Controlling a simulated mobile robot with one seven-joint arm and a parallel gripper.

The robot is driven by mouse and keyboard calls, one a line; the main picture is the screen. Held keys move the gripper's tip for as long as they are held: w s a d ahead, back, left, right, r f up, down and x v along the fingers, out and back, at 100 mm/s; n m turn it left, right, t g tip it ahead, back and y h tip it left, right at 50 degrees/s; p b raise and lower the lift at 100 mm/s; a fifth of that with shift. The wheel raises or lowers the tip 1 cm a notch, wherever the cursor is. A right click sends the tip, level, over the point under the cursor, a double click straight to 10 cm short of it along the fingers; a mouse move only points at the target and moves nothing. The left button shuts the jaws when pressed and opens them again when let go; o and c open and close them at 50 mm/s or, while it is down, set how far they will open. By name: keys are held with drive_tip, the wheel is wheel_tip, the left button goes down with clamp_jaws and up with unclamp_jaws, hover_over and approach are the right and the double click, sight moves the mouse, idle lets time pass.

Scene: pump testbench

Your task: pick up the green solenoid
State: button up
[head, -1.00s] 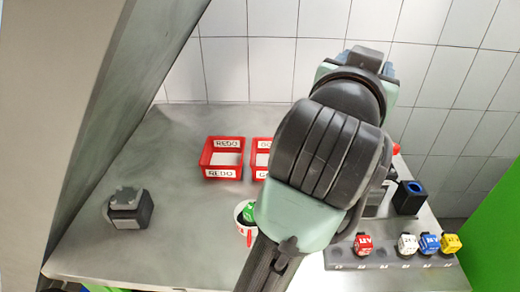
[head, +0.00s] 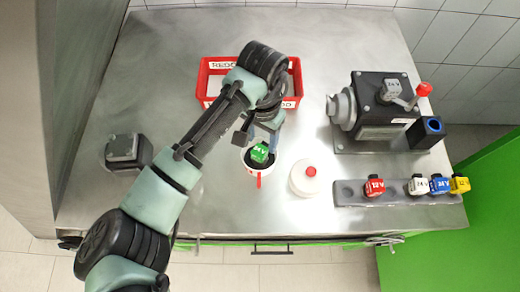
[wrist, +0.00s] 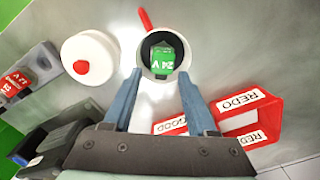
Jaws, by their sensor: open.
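The green solenoid (head: 259,153), marked 24 V, sits inside a white cup with a red handle (head: 259,181). In the wrist view the green solenoid (wrist: 163,61) shows within the cup's rim (wrist: 146,46), just beyond my fingertips. My gripper (wrist: 162,88) is open and empty, its two blue fingers apart on either side of the line to the cup. In the head view my gripper (head: 262,136) is close above the cup, at its back side. Whether the fingertips are inside the rim cannot be told.
A white round container with a red knob (head: 306,178) stands right of the cup. Red REDO and GOOD bins (head: 205,82) lie behind my arm. A rack (head: 350,193) holds red, white, blue and yellow solenoids. A pump (head: 385,105) stands back right, a grey block (head: 127,150) left.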

sight(260, 149)
drive_tip(key=shift+w+a+f+p, duration=0.1)
drive_tip(key=shift+f+p, duration=0.25)
drive_tip(key=shift+f, duration=1.15)
drive_tip(key=shift+w+a+f+p, duration=0.1)
drive_tip(key=shift+f+p, duration=0.25)
drive_tip(key=shift+f, duration=1.15)
drive_tip(key=c, duration=0.9)
drive_tip(key=shift+r, duration=0.1)
wheel_tip(260, 149, up, 10)
drive_tip(key=shift+b, duration=0.75)
